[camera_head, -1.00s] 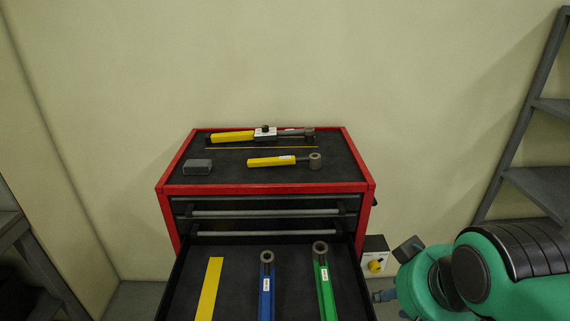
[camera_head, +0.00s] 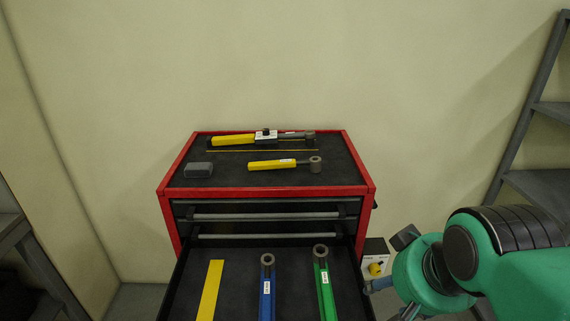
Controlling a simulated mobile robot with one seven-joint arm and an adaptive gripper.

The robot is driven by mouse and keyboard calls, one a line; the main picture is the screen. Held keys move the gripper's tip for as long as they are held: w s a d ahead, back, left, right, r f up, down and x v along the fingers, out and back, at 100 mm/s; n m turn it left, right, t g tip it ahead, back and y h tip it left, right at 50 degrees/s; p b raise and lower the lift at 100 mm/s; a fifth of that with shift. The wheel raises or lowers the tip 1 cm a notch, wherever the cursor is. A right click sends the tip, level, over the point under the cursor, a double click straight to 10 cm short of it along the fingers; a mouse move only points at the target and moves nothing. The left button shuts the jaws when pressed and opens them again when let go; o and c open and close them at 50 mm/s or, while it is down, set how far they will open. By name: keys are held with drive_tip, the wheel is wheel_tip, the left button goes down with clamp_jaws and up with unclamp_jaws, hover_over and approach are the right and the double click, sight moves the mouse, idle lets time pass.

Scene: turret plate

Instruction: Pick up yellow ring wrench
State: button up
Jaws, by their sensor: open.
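The yellow ring wrench (camera_head: 272,165) lies on the dark top of the red tool cabinet. Its yellow handle points left, and its grey ring end (camera_head: 315,164) is at the right. Nothing touches it. My green arm (camera_head: 480,260) is at the lower right, beside the cabinet and well apart from the wrench. I cannot make out my gripper's fingers there. In the open drawer (camera_head: 235,262) lie a flat yellow strip (camera_head: 210,290), a blue ring wrench (camera_head: 267,290) and a green ring wrench (camera_head: 325,285).
A longer yellow-handled tool (camera_head: 235,139) with a white block lies behind the wrench, with a thin yellow line (camera_head: 262,150) between them. A small grey block (camera_head: 198,169) sits at left. A box with a yellow knob (camera_head: 376,268) is right of the cabinet. Shelving (camera_head: 535,185) stands far right.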

drive_tip(key=w+a+r+m+g+p, duration=0.1)
drive_tip(key=w+a+r+m+p, duration=0.2)
drive_tip(key=w+r, duration=0.45)
drive_tip(key=w+a+r+m+g+p, duration=0.1)
drive_tip(key=w+r+m+p, duration=0.25)
drive_tip(key=w+p, duration=0.45)
drive_tip(key=w+a+r+m+g+p, duration=0.1)
drive_tip(key=w+a+r+m+p, duration=0.1)
drive_tip(key=w+r, duration=0.6)
drive_tip(key=m+g+p, duration=0.3)
drive_tip(key=m+p, duration=0.7)
drive_tip(key=p, duration=0.4)
hover_over(288, 162)
wheel_tip(288, 162, down, 7)
drive_tip(key=shift+w, duration=0.2)
drive_tip(key=shift+f, duration=0.1)
drive_tip(key=shift+f+p, duration=0.4)
drive_tip(key=shift+f, duration=3.85)
drive_tip(key=shift+f+p, duration=0.65)
drive_tip(key=shift+f, duration=1.95)
